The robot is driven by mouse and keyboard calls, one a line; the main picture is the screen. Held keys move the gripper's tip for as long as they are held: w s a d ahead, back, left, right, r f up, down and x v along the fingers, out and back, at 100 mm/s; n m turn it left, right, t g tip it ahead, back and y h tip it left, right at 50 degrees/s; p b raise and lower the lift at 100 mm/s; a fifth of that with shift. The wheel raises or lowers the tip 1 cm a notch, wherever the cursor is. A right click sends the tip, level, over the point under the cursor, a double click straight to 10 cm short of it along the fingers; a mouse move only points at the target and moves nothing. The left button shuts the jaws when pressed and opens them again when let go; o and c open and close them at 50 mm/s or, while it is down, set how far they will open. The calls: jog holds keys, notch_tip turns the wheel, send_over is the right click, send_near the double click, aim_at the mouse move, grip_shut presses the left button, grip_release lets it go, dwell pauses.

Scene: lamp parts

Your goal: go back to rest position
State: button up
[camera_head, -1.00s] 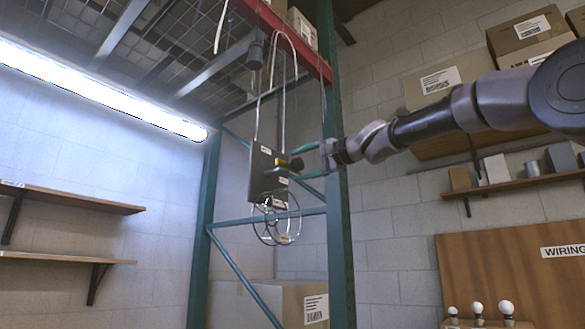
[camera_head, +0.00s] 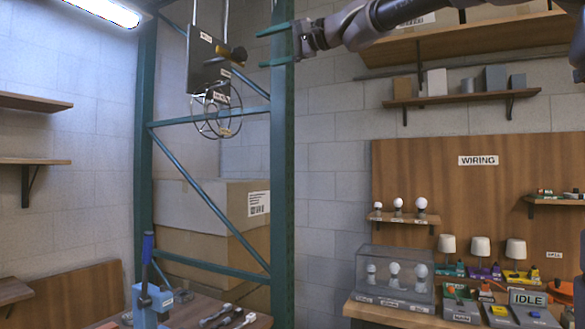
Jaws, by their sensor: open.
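My gripper (camera_head: 258,49) is at the top of the head view, beside the green rack post. Its two teal fingers are apart, pointing left, with nothing seen between them. My arm reaches in from the upper right.
The green rack post (camera_head: 282,190) stands close to my gripper. Shelves (camera_head: 455,98) and the wiring board (camera_head: 478,190) are at the right. Bulbs, lamps and a clear case (camera_head: 395,262) fill the bench. A blue lever tool (camera_head: 148,290) stands lower left.

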jog(key=s+d+f+h, duration=0.5)
jog(key=d+f, duration=0.7)
jog(key=f, duration=0.1)
jog(key=s+d+f+m+h, duration=0.1)
jog(key=s+d+f+h, duration=0.3)
jog(key=d+f, duration=0.8)
jog(key=s+d+f+h, duration=0.5)
jog(key=s+d+f, duration=0.1)
jog(key=d+f, duration=0.7)
notch_tip(320, 180, down, 2)
jog(key=shift+s+f+m+h, duration=0.1)
jog(key=shift+s+m+h, duration=0.1)
jog(key=shift+m+h, duration=0.15)
